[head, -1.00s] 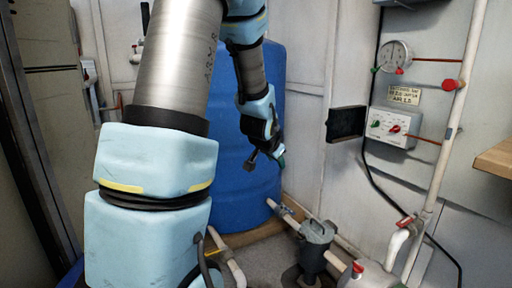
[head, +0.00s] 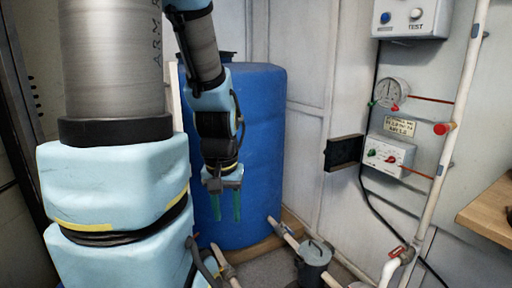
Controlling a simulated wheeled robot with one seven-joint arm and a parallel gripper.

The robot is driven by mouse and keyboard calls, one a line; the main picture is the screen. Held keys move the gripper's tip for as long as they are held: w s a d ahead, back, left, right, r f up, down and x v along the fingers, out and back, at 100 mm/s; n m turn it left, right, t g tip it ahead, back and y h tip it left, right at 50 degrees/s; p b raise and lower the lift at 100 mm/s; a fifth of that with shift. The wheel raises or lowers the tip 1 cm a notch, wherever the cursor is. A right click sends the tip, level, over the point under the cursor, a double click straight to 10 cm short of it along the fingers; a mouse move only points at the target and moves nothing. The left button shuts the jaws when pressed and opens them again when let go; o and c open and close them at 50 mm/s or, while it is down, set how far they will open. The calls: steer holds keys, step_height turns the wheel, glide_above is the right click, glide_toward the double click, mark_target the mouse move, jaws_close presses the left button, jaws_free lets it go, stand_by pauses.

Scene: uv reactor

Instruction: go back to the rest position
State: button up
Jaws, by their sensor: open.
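My gripper (head: 224,205) hangs at the end of my arm in the head view, pointing down, with its two green fingers apart and nothing between them. It is in front of a large blue barrel (head: 262,150), which fills the background behind it. I cannot tell how far the fingers are from the barrel. My own arm links cover the left part of the view and hide part of the barrel.
A control box with knobs (head: 396,160), a gauge (head: 391,91) and a test box (head: 411,18) are on the right wall. A white pipe (head: 462,105) runs beside them. A grey pump-like canister (head: 315,262) stands low. A wooden shelf (head: 488,212) juts in at right.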

step_height(320, 180, up, 20)
steer(key=p, duration=1.7)
steer(key=shift+p, duration=0.35)
steer(key=shift+c, duration=0.3)
